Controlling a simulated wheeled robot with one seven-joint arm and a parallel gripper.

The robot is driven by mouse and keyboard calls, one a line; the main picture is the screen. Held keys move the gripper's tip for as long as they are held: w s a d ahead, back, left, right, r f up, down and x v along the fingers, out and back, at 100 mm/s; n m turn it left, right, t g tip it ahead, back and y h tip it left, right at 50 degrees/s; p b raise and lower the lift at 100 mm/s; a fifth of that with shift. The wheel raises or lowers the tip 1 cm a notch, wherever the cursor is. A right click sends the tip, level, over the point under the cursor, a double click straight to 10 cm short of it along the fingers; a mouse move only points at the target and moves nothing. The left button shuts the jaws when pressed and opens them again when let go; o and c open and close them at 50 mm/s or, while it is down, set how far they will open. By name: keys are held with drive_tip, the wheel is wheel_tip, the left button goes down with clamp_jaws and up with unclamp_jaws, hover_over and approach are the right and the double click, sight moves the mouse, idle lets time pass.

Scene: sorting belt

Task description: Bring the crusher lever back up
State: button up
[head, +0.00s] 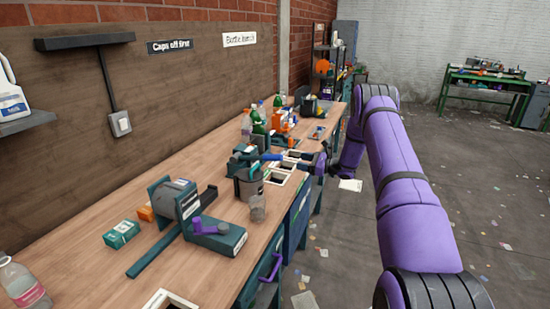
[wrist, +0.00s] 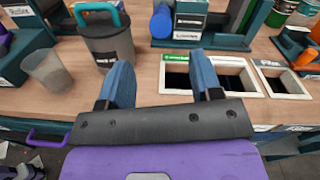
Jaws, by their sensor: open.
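The crusher (wrist: 225,42) has a teal frame and stands on the bench, ahead of my gripper. Its lever appears low, with a blue round grip (wrist: 162,24) facing me in the wrist view. In the head view the blue lever (head: 268,156) looks close to level beside the crusher. My gripper (wrist: 161,62) is open and empty. Its two blue fingers are spread apart, and the grip lies beyond and between them, apparently not touched. In the head view my gripper (head: 306,160) is over the bench's right edge; its fingertips are hard to make out.
A grey pail (wrist: 112,45) with a teal handle and a clear cup (wrist: 46,72) stand left of my gripper. White-framed openings (wrist: 288,82) lie right. Another teal device with a purple handle (head: 210,229) is on the near bench. Bottles (head: 257,122) stand farther back.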

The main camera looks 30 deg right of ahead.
sight(279, 157)
drive_tip(key=x, duration=1)
drive_tip(key=shift+w+a+f, duration=0.1)
drive_tip(key=shift+w+a, duration=0.05)
drive_tip(key=shift+w, duration=0.15)
clamp_jaws()
